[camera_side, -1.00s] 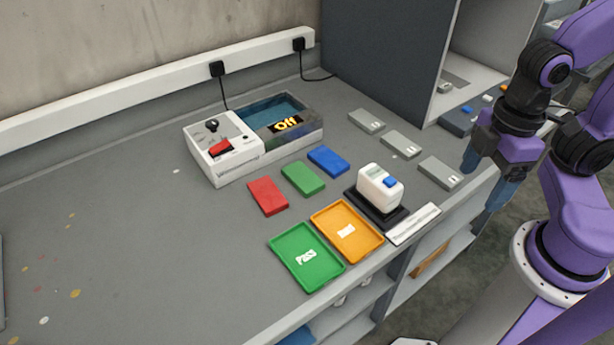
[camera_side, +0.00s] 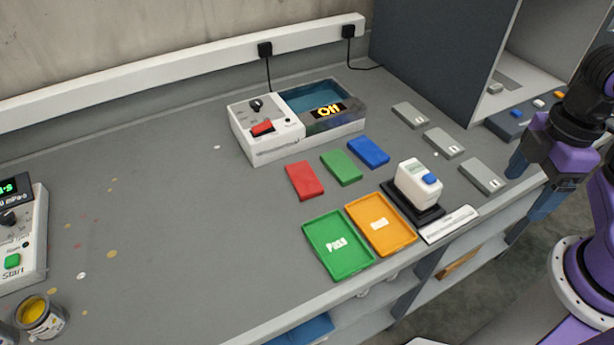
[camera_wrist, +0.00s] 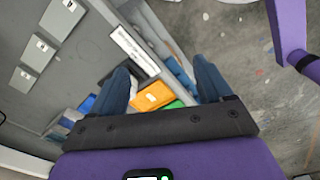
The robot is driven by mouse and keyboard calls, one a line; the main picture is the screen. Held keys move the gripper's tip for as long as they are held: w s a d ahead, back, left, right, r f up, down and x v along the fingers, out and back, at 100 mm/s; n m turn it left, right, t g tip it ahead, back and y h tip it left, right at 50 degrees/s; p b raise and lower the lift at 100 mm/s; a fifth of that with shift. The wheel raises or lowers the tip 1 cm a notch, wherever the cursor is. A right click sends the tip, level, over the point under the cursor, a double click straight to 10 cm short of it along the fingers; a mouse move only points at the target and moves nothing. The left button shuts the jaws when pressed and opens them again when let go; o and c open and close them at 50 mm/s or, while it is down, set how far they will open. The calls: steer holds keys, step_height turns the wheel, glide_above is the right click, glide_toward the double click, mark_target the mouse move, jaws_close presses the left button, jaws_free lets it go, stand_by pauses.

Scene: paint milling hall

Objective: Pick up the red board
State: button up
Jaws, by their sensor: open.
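The red board (camera_side: 304,180) lies flat on the grey bench, left of the green board (camera_side: 341,167) and the blue board (camera_side: 368,152). My gripper (camera_side: 534,186) is at the right end of the bench, far to the right of the red board, open and empty. In the wrist view my gripper's two blue fingers (camera_wrist: 165,88) stand apart with nothing held between them. The blue board (camera_wrist: 87,104) shows partly there beside the left finger. I cannot make out the red board in the wrist view.
A green tray (camera_side: 317,228) and an orange tray (camera_side: 365,208) lie in front of the boards. A white device (camera_side: 247,138) with a basin is behind. Grey plates (camera_side: 482,177) lie right. The bench's left middle is mostly clear.

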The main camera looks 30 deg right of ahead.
stand_by(0.4)
steer(key=shift+o, duration=0.9)
steer(key=r+n, duration=0.1)
steer(key=n, duration=2.1)
glide_above(304, 177)
step_height(304, 177, down, 17)
steer(key=shift+r, duration=0.1)
steer(key=c, duration=1.2)
